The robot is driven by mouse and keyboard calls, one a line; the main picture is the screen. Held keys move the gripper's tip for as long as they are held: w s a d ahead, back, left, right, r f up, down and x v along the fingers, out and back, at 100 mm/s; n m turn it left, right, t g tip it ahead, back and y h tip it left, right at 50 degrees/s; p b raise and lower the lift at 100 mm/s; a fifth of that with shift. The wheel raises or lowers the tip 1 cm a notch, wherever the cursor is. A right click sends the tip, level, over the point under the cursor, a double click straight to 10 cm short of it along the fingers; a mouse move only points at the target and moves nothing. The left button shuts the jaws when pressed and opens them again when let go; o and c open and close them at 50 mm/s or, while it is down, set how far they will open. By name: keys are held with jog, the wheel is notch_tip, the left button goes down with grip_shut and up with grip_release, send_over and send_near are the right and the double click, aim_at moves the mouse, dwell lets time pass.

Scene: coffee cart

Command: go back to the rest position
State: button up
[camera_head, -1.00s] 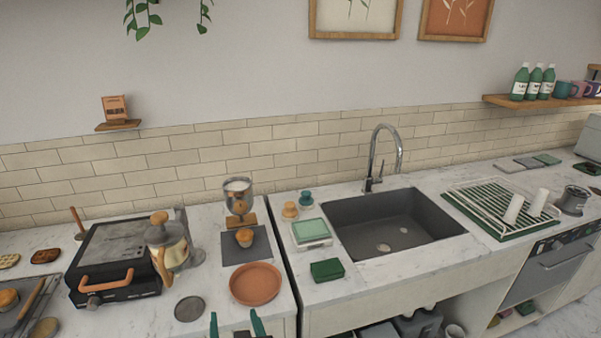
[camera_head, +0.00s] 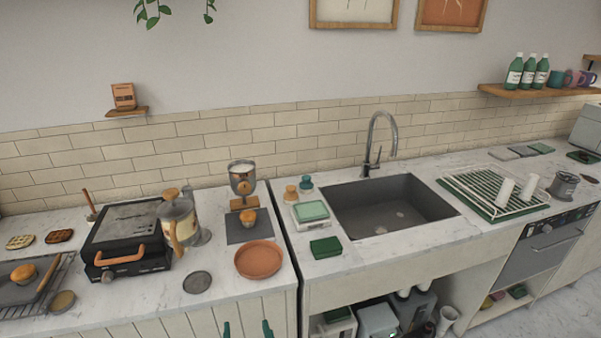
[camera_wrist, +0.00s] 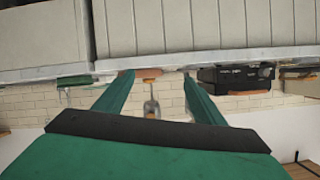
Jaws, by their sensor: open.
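My gripper (camera_head: 248,329) shows as two dark green fingertips at the bottom edge of the head view, in front of the left counter's cabinet face. In the wrist view my gripper (camera_wrist: 158,92) has its two green fingers spread wide apart with nothing held between them. The wrist picture is upside down, with the counter front above and the tiled wall below. The terracotta plate (camera_head: 259,260) lies on the counter beyond the fingers and touches neither of them in the head view.
The left counter holds a black press (camera_head: 127,240), a glass jug (camera_head: 177,221), a grinder (camera_head: 243,180), a muffin (camera_head: 249,217) on a dark mat and a grey disc (camera_head: 197,282). A sink (camera_head: 388,207) and dish rack (camera_head: 492,193) are to the right. Open shelves lie below.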

jog(key=s+d+f+m+t+h, duration=0.1)
jog(key=s+d+f, duration=0.35)
jog(key=s, duration=0.25)
jog(key=s+d+f+h, duration=0.1)
jog(key=s+d+f, duration=0.35)
jog(key=s, duration=0.25)
jog(key=s+d+r+h, duration=0.1)
jog(key=s, duration=0.8)
jog(key=s+d+r+t+h, duration=0.1)
jog(key=s+d, duration=0.1)
jog(key=s, duration=0.7)
jog(key=shift+d, duration=0.3)
